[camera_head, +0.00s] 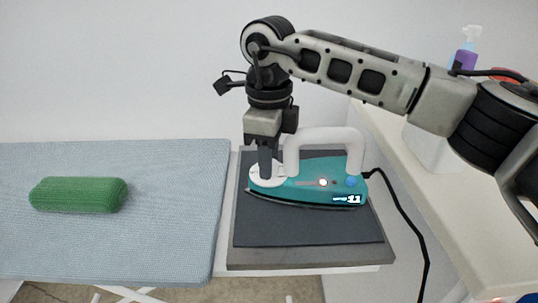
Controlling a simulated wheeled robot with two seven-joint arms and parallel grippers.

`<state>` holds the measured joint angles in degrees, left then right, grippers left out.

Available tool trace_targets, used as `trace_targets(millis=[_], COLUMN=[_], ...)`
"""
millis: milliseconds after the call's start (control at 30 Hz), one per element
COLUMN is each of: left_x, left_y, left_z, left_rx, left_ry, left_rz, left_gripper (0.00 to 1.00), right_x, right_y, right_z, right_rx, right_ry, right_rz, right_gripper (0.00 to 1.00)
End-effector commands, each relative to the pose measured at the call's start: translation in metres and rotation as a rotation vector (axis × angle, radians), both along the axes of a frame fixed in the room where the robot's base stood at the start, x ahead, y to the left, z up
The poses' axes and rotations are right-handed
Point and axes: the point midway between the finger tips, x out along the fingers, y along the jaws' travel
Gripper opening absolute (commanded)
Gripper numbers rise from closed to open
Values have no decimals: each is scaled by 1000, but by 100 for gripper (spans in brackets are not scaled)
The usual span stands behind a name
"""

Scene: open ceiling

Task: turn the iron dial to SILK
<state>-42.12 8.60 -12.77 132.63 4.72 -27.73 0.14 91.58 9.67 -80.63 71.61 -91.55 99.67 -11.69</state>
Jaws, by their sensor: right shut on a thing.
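The teal iron (315,185) with a white handle (325,134) lies flat on a dark rest pad at the right end of the ironing board. A pale round dial (266,182) is at its left end. My right gripper (266,170) points straight down, shut on the dial; its fingers hide part of the dial. The dial's markings are too small to read. My left gripper is not in view.
A green rolled cloth (78,194) lies on the blue ironing board (150,240). A black cord (408,220) runs from the iron down to the right. A white counter (450,220) with a purple spray bottle (466,55) is at the right.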

Motion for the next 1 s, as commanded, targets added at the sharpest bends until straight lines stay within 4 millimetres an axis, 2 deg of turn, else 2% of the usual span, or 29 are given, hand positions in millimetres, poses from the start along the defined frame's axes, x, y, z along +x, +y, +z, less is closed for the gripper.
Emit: trace_targets(millis=[300, 867, 900, 933, 1000], left_x=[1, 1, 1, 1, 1], left_y=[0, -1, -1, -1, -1], left_z=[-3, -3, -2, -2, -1], left_rx=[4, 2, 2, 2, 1], left_ry=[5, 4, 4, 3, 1], left_rz=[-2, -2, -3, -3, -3], left_gripper=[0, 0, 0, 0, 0], right_x=[1, 1, 1, 1, 1], right_y=[0, 0, 0, 0, 0], right_z=[2, 2, 2, 2, 2], right_rx=[2, 2, 1, 1, 1], right_ry=[-4, -4, -4, -3, -3], right_rz=[-127, -152, -152, -152, -152], right_gripper=[7, 7, 41, 49, 52])
